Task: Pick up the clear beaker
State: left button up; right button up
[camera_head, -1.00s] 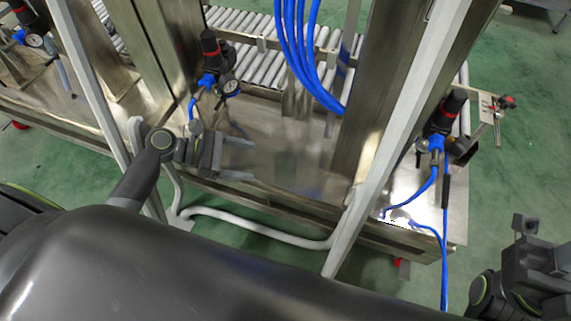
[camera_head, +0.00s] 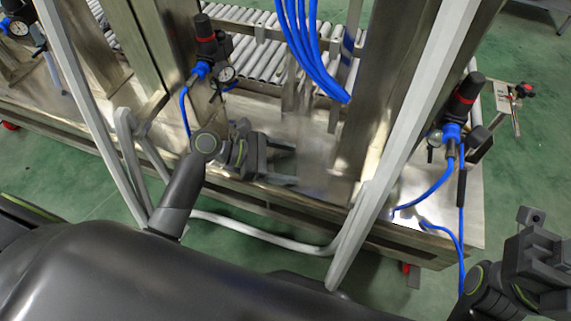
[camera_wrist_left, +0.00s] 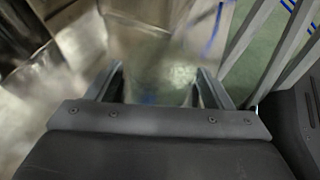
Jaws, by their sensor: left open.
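A clear, nearly invisible shape that looks like the beaker (camera_head: 314,152) stands on the metal table, just right of my left gripper's fingertips in the head view. Its outline is faint. In the left wrist view a see-through shape (camera_wrist_left: 155,48) lies ahead of and between the fingers; its exact edges are hard to make out. My left gripper (camera_head: 290,166) is open, low over the table; its spread fingers also show in the left wrist view (camera_wrist_left: 160,85). I cannot tell whether they touch the beaker. Part of my right arm's end (camera_head: 540,255) shows at the lower right; its fingers are not clear.
A metal post (camera_head: 370,120) stands right of the beaker, with blue hoses (camera_head: 312,55) hanging behind. A regulator with a gauge (camera_head: 207,50) stands behind left, another (camera_head: 463,105) to the right. Slanted grey bars (camera_head: 400,130) cross in front. A roller conveyor (camera_head: 262,60) runs behind.

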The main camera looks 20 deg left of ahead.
pick_arm(q)
jog(key=c, duration=1)
jog(key=shift+c, duration=0.2)
jog(key=shift+r, duration=0.15)
